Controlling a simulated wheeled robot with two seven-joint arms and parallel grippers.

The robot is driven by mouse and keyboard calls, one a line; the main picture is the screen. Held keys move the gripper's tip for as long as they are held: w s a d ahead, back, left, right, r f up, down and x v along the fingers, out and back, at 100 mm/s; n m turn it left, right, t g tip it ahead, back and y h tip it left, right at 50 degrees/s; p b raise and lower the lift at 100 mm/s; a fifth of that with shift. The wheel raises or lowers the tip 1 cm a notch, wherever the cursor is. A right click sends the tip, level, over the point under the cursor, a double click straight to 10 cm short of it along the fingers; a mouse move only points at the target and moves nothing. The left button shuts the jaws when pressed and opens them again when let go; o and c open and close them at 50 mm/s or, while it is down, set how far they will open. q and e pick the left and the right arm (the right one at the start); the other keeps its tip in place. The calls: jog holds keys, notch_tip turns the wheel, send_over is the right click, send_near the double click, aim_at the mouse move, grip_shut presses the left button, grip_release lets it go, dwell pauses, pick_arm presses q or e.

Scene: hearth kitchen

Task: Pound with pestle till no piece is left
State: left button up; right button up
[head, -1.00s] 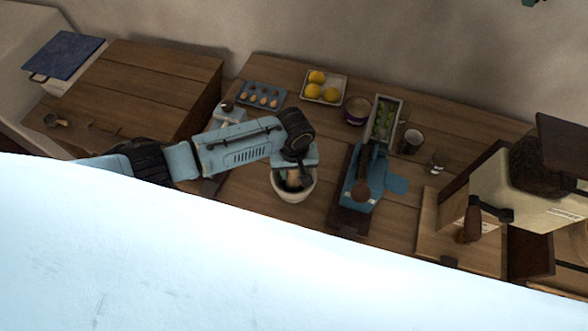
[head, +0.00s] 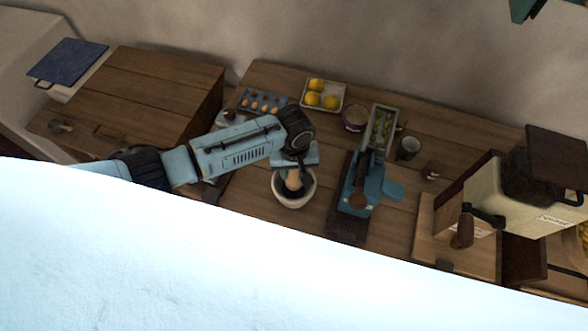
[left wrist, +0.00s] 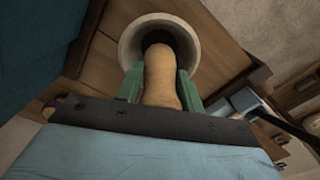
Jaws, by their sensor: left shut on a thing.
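A white mortar (head: 308,191) stands on the wooden counter in the middle of the head view; it also shows at the top of the left wrist view (left wrist: 126,44). My left gripper (head: 293,172) is above the mortar. Its green fingers (left wrist: 158,88) are shut on a pale wooden pestle (left wrist: 160,75), which points down into the mortar and also shows in the head view (head: 293,181). The inside of the mortar is dark, and I cannot tell whether pieces lie in it. My right gripper is not in view.
A blue press-like tool (head: 362,186) stands close to the right of the mortar. Behind are an egg tray (head: 262,101), a tray of lemons (head: 323,94), a purple-rimmed bowl (head: 355,117), a green-filled tray (head: 380,130) and a cup (head: 408,148). A grinder-like machine (head: 500,195) stands right.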

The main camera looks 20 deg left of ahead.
pick_arm(q)
jog(key=shift+f+b, duration=1.35)
jog(key=shift+f, duration=0.9)
jog(key=shift+r, duration=0.15)
notch_tip(320, 180, up, 2)
jog(key=p, duration=0.3)
jog(key=shift+r, duration=1.1)
